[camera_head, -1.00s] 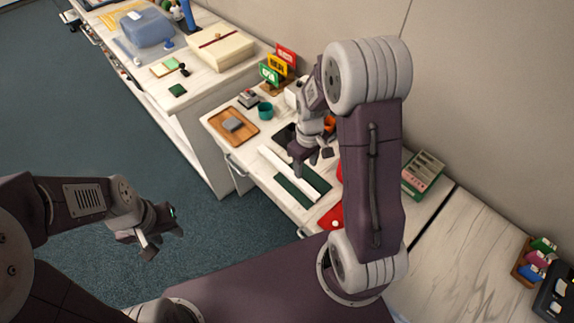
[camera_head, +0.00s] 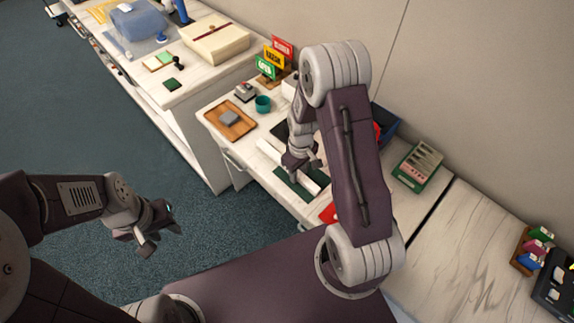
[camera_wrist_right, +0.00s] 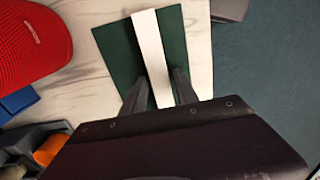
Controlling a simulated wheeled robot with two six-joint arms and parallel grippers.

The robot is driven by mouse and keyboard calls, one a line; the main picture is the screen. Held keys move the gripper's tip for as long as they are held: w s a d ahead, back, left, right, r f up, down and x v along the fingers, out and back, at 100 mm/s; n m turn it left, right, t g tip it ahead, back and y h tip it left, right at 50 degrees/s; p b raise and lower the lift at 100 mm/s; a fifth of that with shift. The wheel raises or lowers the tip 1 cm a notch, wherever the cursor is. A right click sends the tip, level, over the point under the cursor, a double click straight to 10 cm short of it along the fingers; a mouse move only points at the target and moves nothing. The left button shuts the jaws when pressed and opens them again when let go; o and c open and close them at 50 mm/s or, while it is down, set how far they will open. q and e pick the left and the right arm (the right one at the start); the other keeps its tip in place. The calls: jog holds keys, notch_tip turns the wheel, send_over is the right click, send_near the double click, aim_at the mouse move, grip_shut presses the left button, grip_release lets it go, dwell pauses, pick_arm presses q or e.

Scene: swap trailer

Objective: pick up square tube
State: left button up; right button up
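The square tube (camera_head: 314,187) is a long white bar lying across a dark green mat (camera_head: 288,184) on the low white desk. In the right wrist view the tube (camera_wrist_right: 152,50) runs up the middle over the green mat (camera_wrist_right: 118,42). My right gripper (camera_head: 297,168) is over the tube and hides its middle in the head view. Its two fingers, in the right wrist view (camera_wrist_right: 160,88), are apart, one on each side of the tube; I cannot tell whether they touch it. My left gripper (camera_head: 160,238) is open and empty over the floor, far from the desk.
A red case (camera_wrist_right: 32,42) lies beside the mat. A wooden tray (camera_head: 218,108) with a grey block, a teal cup (camera_head: 262,104) and coloured signs (camera_head: 266,68) stand further back. A boxed green item (camera_head: 418,166) lies to the right.

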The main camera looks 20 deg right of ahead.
jog(key=shift+a, duration=0.1)
grip_shut()
jog(key=shift+r, duration=0.25)
notch_tip(320, 180, up, 4)
jog(key=shift+w+p, duration=0.15)
jog(key=shift+p, duration=0.15)
jog(key=s+d+r, duration=0.6)
jog(key=s, duration=0.4)
jog(key=shift+d+r, duration=0.25)
